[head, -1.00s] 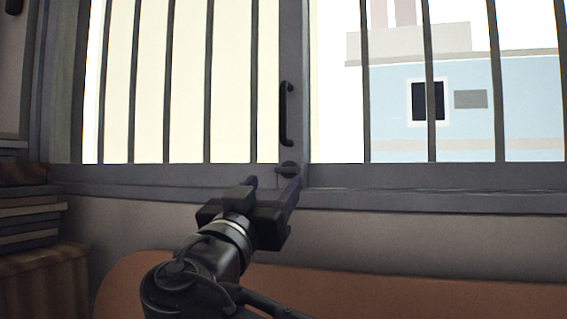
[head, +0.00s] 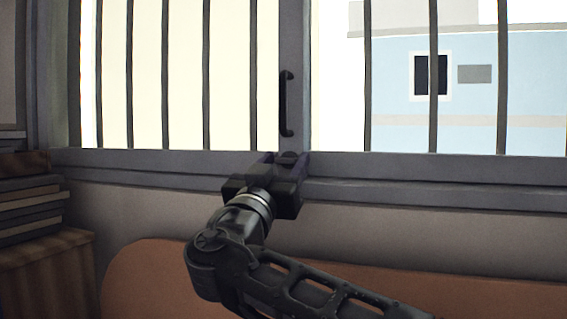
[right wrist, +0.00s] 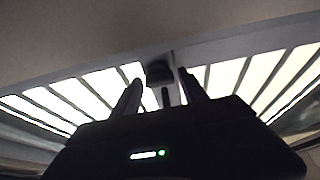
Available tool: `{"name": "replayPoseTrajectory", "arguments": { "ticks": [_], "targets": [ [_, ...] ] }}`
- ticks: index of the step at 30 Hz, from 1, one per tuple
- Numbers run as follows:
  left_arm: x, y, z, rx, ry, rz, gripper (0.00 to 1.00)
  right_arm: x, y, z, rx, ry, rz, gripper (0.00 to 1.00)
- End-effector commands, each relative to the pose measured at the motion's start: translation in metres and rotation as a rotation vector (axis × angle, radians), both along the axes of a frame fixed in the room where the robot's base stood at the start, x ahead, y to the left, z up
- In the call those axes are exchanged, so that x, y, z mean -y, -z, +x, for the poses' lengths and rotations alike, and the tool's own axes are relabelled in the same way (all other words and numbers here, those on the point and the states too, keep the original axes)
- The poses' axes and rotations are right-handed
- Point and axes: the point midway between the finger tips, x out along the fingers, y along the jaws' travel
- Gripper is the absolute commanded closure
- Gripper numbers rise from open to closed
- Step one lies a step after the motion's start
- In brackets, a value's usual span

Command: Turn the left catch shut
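The catch (head: 287,157) is a small dark piece low on the window's middle upright, below a black pull handle (head: 287,104). It also shows as a dark block in the right wrist view (right wrist: 159,71). My right gripper (head: 285,159) reaches up to it, with one finger on each side of the catch. The fingers are apart, and in the right wrist view the gripper (right wrist: 158,88) has the catch between and just beyond its tips. I cannot tell whether they touch it. The gripper partly hides the catch in the head view. My left gripper is not in view.
Dark vertical bars cross the window on both sides of the middle upright (head: 295,80). The grey sill (head: 420,190) runs below. A rounded brown surface (head: 140,275) lies under my right arm. Stacked books (head: 30,205) stand on a wooden piece at the left.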

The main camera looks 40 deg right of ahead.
Motion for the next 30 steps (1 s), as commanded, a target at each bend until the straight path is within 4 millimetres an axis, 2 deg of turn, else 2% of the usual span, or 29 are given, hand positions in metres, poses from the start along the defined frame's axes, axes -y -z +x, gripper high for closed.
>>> {"name": "replayPoseTrajectory", "arguments": {
  "ticks": [2,18,30],
  "targets": [
    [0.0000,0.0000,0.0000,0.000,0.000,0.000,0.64,-0.0001,-0.0001,-0.0001,0.000,0.000,0.000,0.56],
    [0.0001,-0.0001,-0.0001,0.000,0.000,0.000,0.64,-0.0002,-0.0002,-0.0003,0.000,0.000,0.000,1.00],
    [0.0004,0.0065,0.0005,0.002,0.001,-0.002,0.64,0.0002,0.0012,-0.0009,-0.034,0.000,-0.025,1.00]
  ]
}}
